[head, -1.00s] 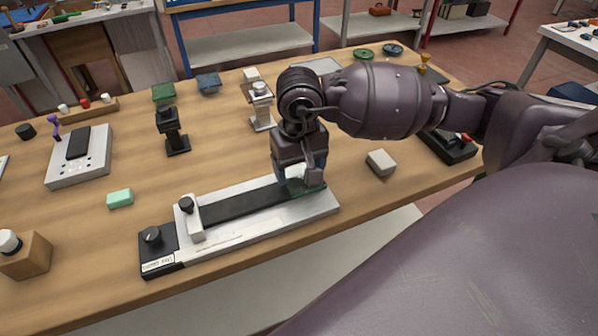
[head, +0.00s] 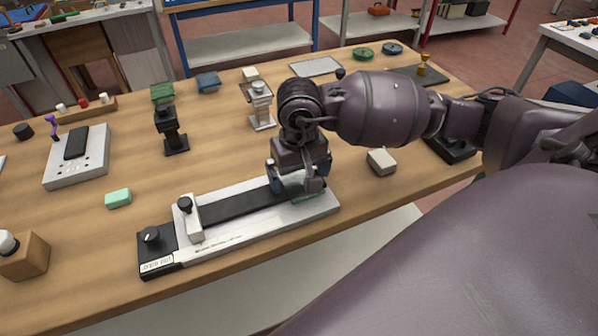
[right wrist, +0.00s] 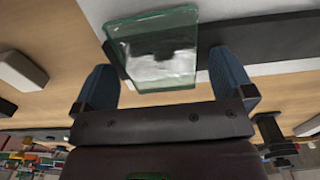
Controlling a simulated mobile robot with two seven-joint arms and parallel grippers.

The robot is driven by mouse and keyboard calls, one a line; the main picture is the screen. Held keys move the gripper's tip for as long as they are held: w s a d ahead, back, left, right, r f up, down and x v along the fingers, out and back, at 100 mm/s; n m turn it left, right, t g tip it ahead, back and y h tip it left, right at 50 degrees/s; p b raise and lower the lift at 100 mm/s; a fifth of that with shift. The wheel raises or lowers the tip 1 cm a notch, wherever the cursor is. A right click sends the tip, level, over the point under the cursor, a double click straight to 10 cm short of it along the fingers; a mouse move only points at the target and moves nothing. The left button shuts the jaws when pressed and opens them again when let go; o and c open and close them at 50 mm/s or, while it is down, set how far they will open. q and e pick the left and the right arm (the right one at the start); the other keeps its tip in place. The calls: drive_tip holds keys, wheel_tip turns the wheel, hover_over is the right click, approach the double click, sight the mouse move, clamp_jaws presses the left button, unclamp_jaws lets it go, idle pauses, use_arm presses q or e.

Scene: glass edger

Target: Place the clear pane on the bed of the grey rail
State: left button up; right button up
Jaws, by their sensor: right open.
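The grey rail (head: 268,228) lies near the table's front edge, with a dark strip (head: 235,206) along its bed. The clear pane (head: 309,192), with green-tinted edges, is at the rail's right end, partly hidden by my right gripper (head: 300,186). In the right wrist view the pane (right wrist: 152,50) lies over the end of the dark strip and the pale rail. My right gripper (right wrist: 162,62) is open there, its blue fingers apart on either side of the pane with visible gaps. Small gaps under the pane cannot be judged. My left gripper is not in view.
A pale clamp block with a black knob (head: 189,215) stands on the rail's left part. A beige block (head: 381,161) lies right of the gripper, a mint block (head: 118,198) to the left. Black and grey stands (head: 172,130) are behind. Table behind the rail is mostly clear.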

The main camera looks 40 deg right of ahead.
sight(299, 179)
drive_tip(key=shift+r, duration=0.2)
wheel_tip(299, 179, up, 12)
drive_tip(key=shift+p, duration=0.3)
idle(0.5)
